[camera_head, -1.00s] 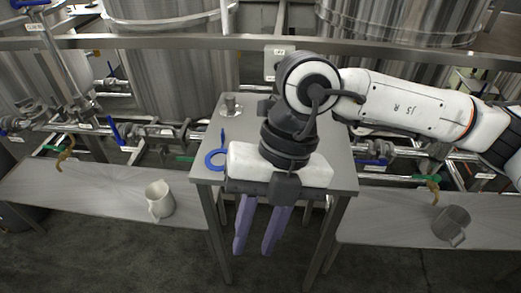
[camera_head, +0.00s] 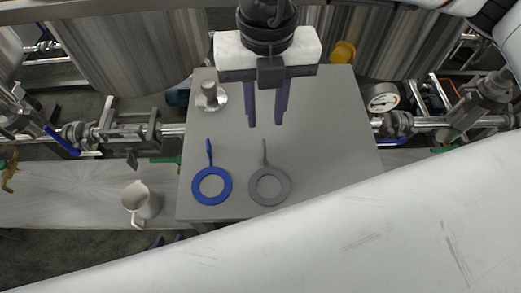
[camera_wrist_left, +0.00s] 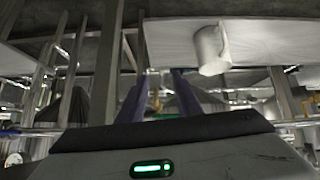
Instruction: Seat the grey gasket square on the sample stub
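The grey gasket (camera_head: 283,197), a flat ring with a straight tab toward the back, lies on the small grey table. The sample stub (camera_head: 209,97), a short metal post on a round base, stands at the table's back left with no ring around it. My right gripper (camera_head: 267,116) is open and empty above the table, right of the stub and behind the grey gasket. My left gripper (camera_head: 167,241) shows only purple fingertips at the table's front left, the rest hidden by a white arm. The left wrist view shows its fingers (camera_wrist_left: 158,92) apart and empty.
A blue gasket (camera_head: 225,184) lies left of the grey one. A white mug (camera_head: 141,203) stands on the left bench (camera_head: 60,195); a mug also shows in the left wrist view (camera_wrist_left: 211,50). Pipes, a gauge (camera_head: 382,98) and tanks (camera_head: 135,45) surround the table.

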